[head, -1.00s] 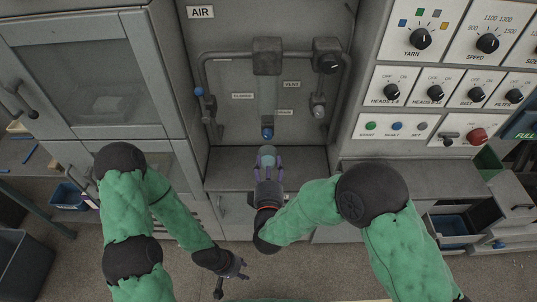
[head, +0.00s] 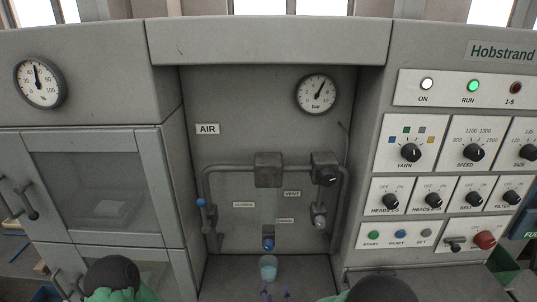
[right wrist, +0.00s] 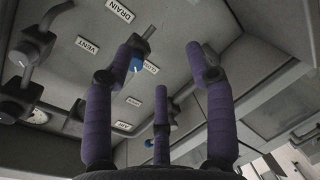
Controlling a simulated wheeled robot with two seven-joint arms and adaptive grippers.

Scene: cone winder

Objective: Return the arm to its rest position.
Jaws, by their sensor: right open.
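My right gripper (head: 275,291) shows only by its purple fingertips at the bottom edge of the head view. My green right arm is mostly cut off at the bottom. Only a bit of my left arm shows at the lower left, and my left gripper is out of view.
The grey recess has pipes, a black knob (head: 328,176) and a gauge (head: 316,94). A control panel (head: 411,180) with knobs and a lit green RUN lamp (head: 473,86) is on the right. A glazed cabinet door (head: 96,190) with a handle is on the left.

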